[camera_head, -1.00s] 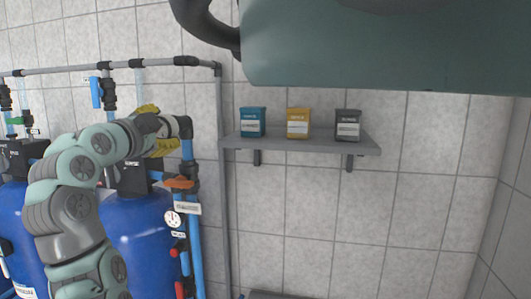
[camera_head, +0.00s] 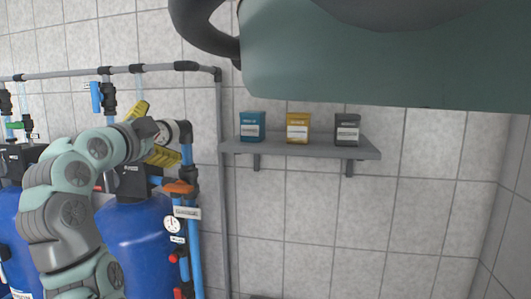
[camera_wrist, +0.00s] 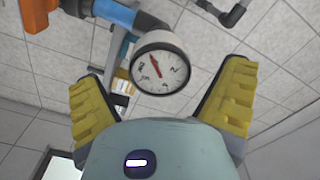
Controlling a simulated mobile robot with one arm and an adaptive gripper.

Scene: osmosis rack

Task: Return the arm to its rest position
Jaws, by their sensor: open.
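My arm reaches up from the lower left in the head view. My gripper (camera_head: 152,134) has yellow-padded fingers and sits in front of the pipework above the blue tank (camera_head: 137,240). In the wrist view my gripper (camera_wrist: 165,100) is open, its two yellow fingers spread wide. A round white pressure gauge (camera_wrist: 160,64) with a red needle shows beyond and between the fingers, with nothing visibly gripped.
A grey wall shelf (camera_head: 300,149) holds a blue box (camera_head: 252,126), a yellow box (camera_head: 297,128) and a dark box (camera_head: 347,130). A lower gauge (camera_head: 172,224) and an orange-handled valve (camera_head: 179,187) sit on the blue pipe below my gripper. The tiled wall under the shelf is clear.

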